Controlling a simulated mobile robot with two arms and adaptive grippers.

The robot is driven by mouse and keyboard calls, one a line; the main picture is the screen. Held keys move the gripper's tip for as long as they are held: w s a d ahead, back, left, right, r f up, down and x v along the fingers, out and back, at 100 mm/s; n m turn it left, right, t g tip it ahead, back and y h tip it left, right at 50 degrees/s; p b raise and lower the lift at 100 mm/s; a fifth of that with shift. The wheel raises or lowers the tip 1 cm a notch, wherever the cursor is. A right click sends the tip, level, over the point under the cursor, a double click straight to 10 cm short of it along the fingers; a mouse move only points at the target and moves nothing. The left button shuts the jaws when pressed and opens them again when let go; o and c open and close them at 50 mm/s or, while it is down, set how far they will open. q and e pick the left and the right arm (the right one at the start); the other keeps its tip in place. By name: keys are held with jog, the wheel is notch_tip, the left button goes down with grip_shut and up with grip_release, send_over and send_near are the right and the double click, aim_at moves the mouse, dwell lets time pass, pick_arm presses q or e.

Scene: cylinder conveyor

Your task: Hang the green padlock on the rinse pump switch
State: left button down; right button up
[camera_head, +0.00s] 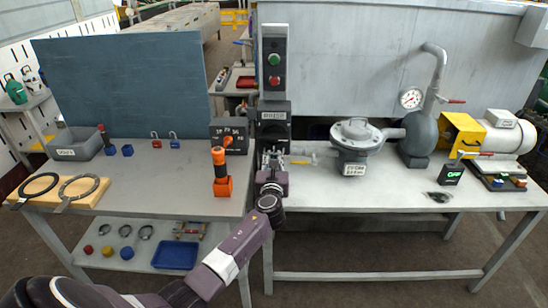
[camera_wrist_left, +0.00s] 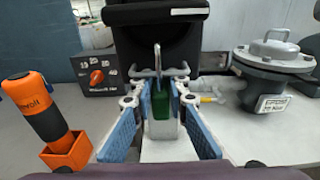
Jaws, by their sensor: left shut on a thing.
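The green padlock (camera_wrist_left: 160,103) stands upright between the blue-padded fingers of my left gripper (camera_wrist_left: 158,115), which is shut on it. Its thin metal shackle (camera_wrist_left: 157,58) points up, in front of the dark rinse pump switch box (camera_wrist_left: 155,12). A grey metal bar lies across at the shackle; I cannot tell whether the shackle passes through it. In the head view my left gripper (camera_head: 272,162) is right below and in front of the labelled switch box (camera_head: 274,115), and it mostly hides the padlock. My right gripper is not in view.
A black and orange cordless tool (camera_head: 221,172) stands just left of my left gripper. A rotary dial box (camera_head: 229,136) is behind it. The grey pump housing (camera_head: 356,136) and a yellow-handled valve (camera_head: 301,162) are to the right.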

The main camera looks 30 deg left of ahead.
pick_arm(q)
jog(key=shift+w+a+r+y+b, duration=0.1)
jog(key=shift+a+r+y+b, duration=0.05)
jog(key=shift+r+y+b, duration=0.2)
dwell(0.6)
jog(key=shift+f, duration=0.2)
jog(key=shift+f+b, duration=0.7)
jog(key=shift+f, duration=0.2)
jog(key=c, duration=1.8)
grip_release()
jog(key=shift+d+f, duration=0.1)
jog(key=shift+d, duration=0.1)
jog(key=v, duration=1.2)
jog(key=shift+s, duration=0.2)
